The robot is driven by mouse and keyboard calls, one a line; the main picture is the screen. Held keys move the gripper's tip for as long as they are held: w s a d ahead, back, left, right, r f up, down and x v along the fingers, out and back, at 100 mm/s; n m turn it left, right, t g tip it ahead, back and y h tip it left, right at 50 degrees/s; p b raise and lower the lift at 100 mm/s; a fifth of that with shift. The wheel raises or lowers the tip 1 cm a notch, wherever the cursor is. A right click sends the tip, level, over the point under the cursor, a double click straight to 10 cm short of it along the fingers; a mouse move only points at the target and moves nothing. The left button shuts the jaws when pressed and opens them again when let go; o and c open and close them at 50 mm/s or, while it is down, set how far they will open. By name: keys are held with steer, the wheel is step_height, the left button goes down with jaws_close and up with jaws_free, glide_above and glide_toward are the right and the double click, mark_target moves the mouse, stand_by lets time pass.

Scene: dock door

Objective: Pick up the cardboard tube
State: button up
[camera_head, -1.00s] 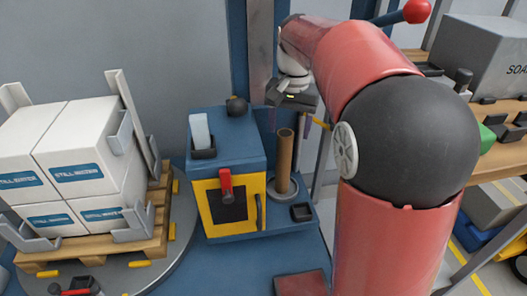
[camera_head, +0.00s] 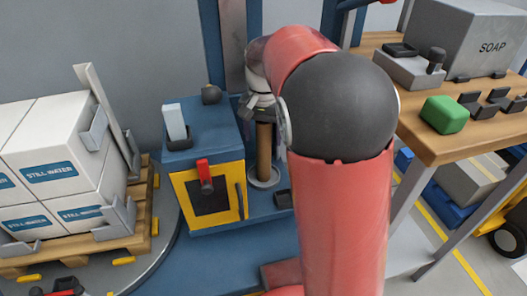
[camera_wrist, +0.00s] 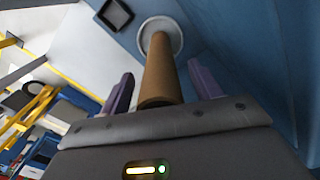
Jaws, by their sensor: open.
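The brown cardboard tube (camera_head: 264,150) stands upright on a round grey base (camera_head: 265,179) beside the blue and yellow machine. My gripper (camera_head: 261,112) is directly above the tube's top end in the head view. In the wrist view, the tube (camera_wrist: 161,70) runs away from the camera to its round base (camera_wrist: 174,33). My gripper's purple fingers (camera_wrist: 160,85) are open, one on each side of the tube's near end. A gap shows on both sides, so the fingers do not appear to touch it. The near end is partly hidden behind the gripper body.
The blue and yellow machine (camera_head: 204,150) with a red handle stands just left of the tube. A small dark square holder (camera_head: 283,199) sits to the right. Boxes on a pallet (camera_head: 60,170) stand left; a wooden bench (camera_head: 440,148) is right.

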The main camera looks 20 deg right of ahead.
steer(key=shift+c, duration=0.3)
steer(key=c, duration=1.3)
steer(key=shift+o, duration=0.2)
steer(key=shift+r, duration=0.1)
